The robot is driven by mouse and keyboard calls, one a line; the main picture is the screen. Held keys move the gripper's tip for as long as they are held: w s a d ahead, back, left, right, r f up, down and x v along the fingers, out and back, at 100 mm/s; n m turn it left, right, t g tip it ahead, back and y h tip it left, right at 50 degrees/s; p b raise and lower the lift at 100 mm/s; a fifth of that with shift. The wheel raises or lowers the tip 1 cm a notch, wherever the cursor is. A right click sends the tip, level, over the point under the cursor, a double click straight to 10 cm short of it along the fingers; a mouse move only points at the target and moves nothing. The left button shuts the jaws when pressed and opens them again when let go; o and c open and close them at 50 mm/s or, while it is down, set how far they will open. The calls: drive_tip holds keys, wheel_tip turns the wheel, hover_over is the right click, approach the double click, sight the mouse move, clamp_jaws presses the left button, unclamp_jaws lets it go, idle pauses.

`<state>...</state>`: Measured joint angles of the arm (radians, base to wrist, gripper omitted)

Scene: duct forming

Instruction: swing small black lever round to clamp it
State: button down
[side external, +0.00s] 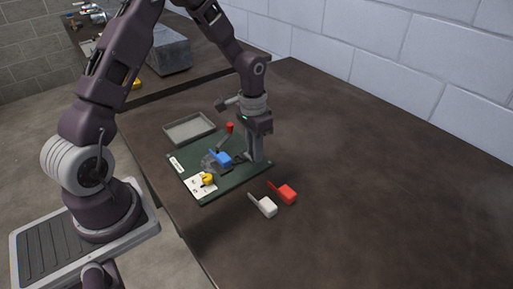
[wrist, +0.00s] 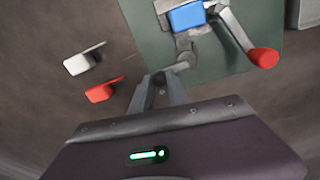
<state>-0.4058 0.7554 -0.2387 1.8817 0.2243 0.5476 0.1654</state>
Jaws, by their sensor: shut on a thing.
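My gripper (side external: 252,161) points down at the right part of the dark green board (side external: 232,180). In the wrist view, its fingers (wrist: 162,80) are closed together at the end of the small lever (wrist: 187,59), which looks grey there and dark in the side view (side external: 239,158). The fingers hide the lever's tip, so the grip itself shows poorly. The lever's round pivot sits beside the fixture that holds a blue block (wrist: 187,16). The blue block also shows in the side view (side external: 221,158).
A longer lever with a red knob (wrist: 263,58) stands up from the fixture. A yellow part (side external: 207,179) lies on a white card on the board. A grey tray (side external: 189,128) is behind.

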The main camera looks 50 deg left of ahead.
drive_tip(key=shift+s+m, duration=0.15)
drive_tip(key=shift+m, duration=0.15)
drive_tip(key=c, duration=1.3)
unclamp_jaws()
drive_tip(key=shift+r, duration=0.1)
drive_tip(key=r, duration=0.6)
drive_tip(key=shift+a, duration=0.2)
drive_tip(key=shift+r, duration=0.45)
